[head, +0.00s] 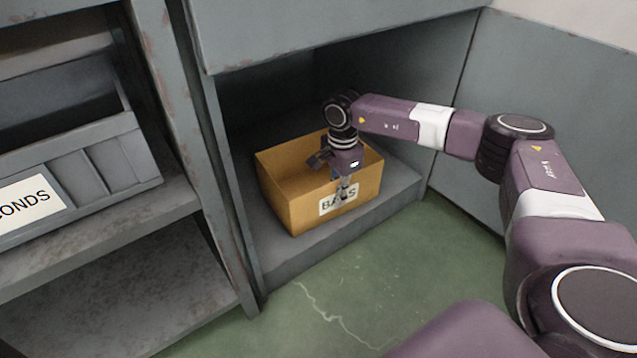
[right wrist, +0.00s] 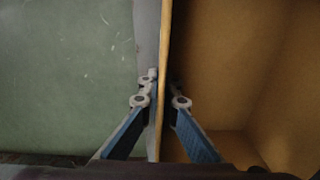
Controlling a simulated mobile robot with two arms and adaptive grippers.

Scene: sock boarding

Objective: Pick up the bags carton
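The bags carton (head: 294,209) is an open-topped tan cardboard box with a white label, partly covered, on its front wall. It sits upright on the grey floor panel of a low bay. My right gripper (head: 343,187) points down at the carton's front wall, with a finger in front of the label. In the right wrist view the right gripper (right wrist: 161,90) has one finger outside and one inside the carton wall (right wrist: 164,40), both close against it. It looks shut on the wall. The visible inside of the carton looks empty. My left gripper is not in view.
The bay has a grey side wall (head: 228,185) at left and an overhead panel (head: 330,30) above. A shelf (head: 120,225) at left holds a grey bin (head: 100,165) with a label ending in "CONDS". Green floor (head: 390,270) in front is clear.

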